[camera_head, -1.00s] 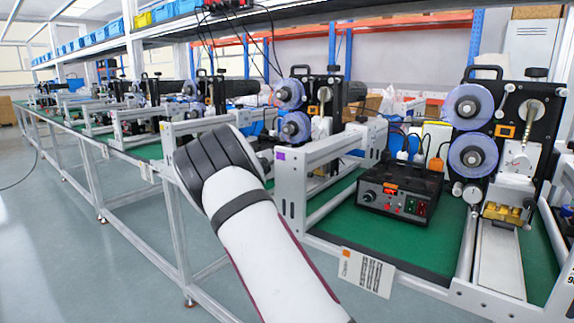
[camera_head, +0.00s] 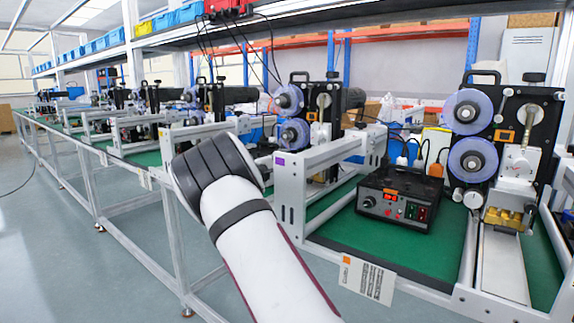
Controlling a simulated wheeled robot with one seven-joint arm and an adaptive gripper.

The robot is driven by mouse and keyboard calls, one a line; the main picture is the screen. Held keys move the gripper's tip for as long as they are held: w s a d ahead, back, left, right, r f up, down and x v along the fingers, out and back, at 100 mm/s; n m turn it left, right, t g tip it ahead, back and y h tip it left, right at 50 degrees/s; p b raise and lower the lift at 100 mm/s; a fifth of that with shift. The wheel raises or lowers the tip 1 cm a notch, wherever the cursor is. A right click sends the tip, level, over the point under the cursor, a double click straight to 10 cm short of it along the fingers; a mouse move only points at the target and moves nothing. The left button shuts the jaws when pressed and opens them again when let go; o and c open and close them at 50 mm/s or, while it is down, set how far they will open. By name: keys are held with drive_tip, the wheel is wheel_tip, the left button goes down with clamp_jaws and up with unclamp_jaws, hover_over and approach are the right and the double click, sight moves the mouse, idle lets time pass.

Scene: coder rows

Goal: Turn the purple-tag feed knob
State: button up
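A small purple tag (camera_head: 280,160) sits on the upper end of the grey metal frame at the near station. A black control box (camera_head: 400,196) with a red display, lit buttons and a small black knob (camera_head: 368,201) stands on the green bench top behind that frame. I cannot tell for sure whether this knob is the feed knob of the purple tag. My arm (camera_head: 255,235) rises from the bottom centre, and its dark ringed joint is left of the purple tag in the picture. My gripper is not visible; my arm may hide it.
A coder machine with two purple-blue reels (camera_head: 470,112) stands behind and right of the control box. More coder stations run along the bench to the far left. A white label (camera_head: 367,280) hangs on the front edge.

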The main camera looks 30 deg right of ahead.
drive_tip(key=shift+a, duration=0.1)
drive_tip(key=v, duration=1.1)
drive_tip(key=shift+s+a, duration=0.15)
drive_tip(key=shift+a, duration=0.25)
drive_tip(key=shift+r, duration=0.1)
